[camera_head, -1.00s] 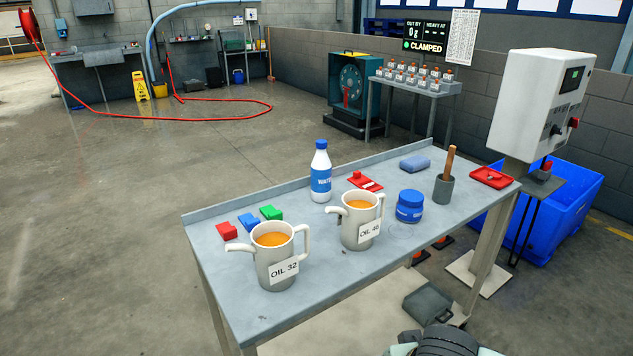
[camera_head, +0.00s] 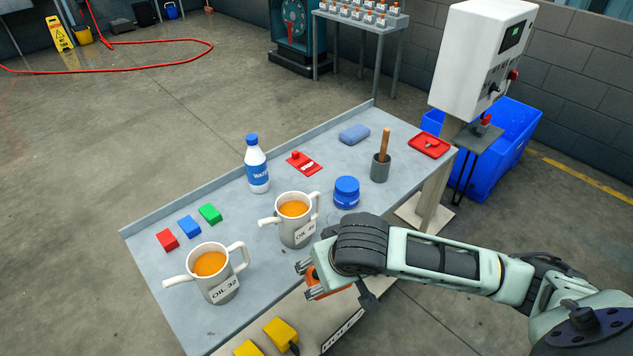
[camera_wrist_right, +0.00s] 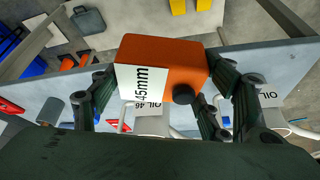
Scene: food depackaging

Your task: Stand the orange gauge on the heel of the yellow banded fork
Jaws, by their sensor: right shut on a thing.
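My right gripper (camera_head: 308,281) is shut on the orange gauge (camera_head: 318,284), at the front edge of the workbench. In the right wrist view the orange gauge (camera_wrist_right: 165,68) is a block with a white "45mm" label and a dark round knob, between the fingers of my right gripper (camera_wrist_right: 168,100). Yellow parts (camera_head: 281,332) show low in front of the bench, cut by the bottom edge; yellow (camera_wrist_right: 275,12) also shows at the top of the wrist view. I cannot tell which part is the fork's heel. My left gripper is not in view.
Two oil jugs (camera_head: 218,273) (camera_head: 297,222) stand on the bench (camera_head: 240,310) close to my right gripper. A grey case (camera_wrist_right: 88,20) lies on the floor.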

